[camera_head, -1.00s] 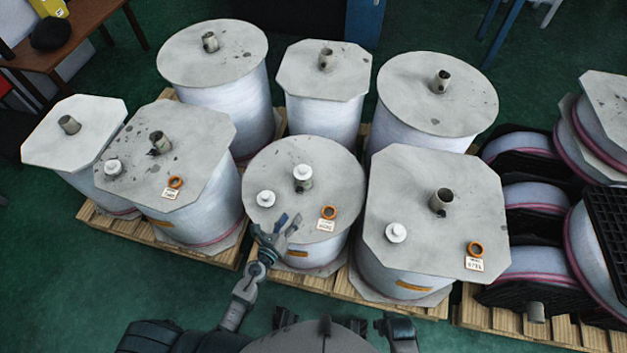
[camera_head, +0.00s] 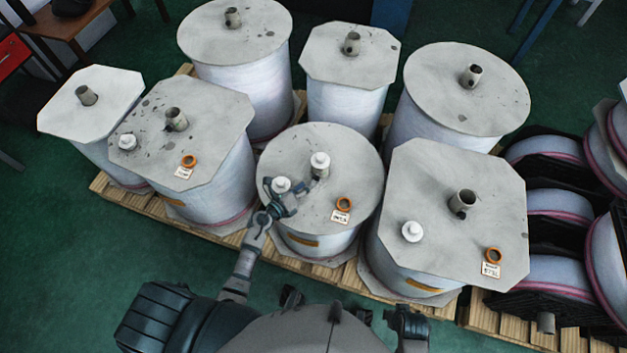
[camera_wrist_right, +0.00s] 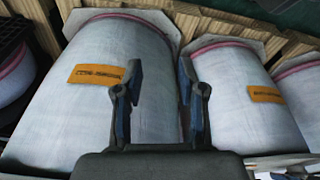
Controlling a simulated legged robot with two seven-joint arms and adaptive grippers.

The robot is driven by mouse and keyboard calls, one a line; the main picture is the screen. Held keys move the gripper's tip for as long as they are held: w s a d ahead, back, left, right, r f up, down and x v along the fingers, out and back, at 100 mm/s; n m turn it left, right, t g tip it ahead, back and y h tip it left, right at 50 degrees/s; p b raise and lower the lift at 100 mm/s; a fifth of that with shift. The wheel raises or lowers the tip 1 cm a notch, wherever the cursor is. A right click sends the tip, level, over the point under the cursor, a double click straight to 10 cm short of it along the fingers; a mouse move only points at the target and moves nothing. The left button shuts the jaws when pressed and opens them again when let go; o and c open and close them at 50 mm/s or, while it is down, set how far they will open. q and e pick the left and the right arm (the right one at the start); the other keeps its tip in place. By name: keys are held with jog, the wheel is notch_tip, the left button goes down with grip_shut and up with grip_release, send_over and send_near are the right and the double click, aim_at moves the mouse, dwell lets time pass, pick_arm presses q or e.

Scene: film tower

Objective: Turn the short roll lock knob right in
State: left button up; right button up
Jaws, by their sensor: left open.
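The short front-middle roll has a round grey top (camera_head: 335,150). One white knob (camera_head: 281,184) stands on its left side, and another white knob (camera_head: 320,160) sits on the centre tube. My left gripper (camera_head: 291,187) is open over this top, with its fingers spread close around the left knob; whether they touch it I cannot tell. My right gripper (camera_wrist_right: 159,85) is open and empty in the right wrist view, facing the wrapped sides of rolls with orange labels (camera_wrist_right: 98,74). In the head view only part of my right arm shows at the bottom.
Taller rolls stand close on both sides and behind, with bare tubes sticking up. The front-right roll (camera_head: 440,175) carries its own white knob (camera_head: 412,231). An orange ring (camera_head: 344,204) lies on the short roll's top. Wooden pallets (camera_head: 200,235) edge the green floor.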

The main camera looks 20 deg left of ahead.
aim_at(316, 177)
pick_arm(q)
jog(key=x, duration=0.3)
jog(key=shift+w+d+f+b, duration=0.1)
jog(key=shift+w+d+b, duration=0.05)
jog(key=shift+w+b, duration=0.15)
jog(key=shift+w+d, duration=0.1)
jog(key=shift+d, duration=0.55)
pick_arm(e)
jog(key=shift+s+d+r, duration=0.1)
jog(key=shift+d+r, duration=0.2)
jog(key=shift+r, duration=0.35)
jog(key=shift+d+r, duration=0.3)
jog(key=shift+r, duration=0.35)
pick_arm(q)
jog(key=shift+a, duration=0.45)
grip_shut()
jog(key=shift+a, duration=0.1)
pick_arm(e)
jog(key=shift+a+r, duration=0.1)
jog(key=shift+a, duration=0.4)
pick_arm(q)
jog(key=shift+d+m+y+p, duration=0.3)
jog(key=shift+m+p, duration=0.1)
jog(key=shift+p, duration=0.65)
jog(key=shift+a, duration=0.15)
pick_arm(e)
notch_tip(316, 177, down, 6)
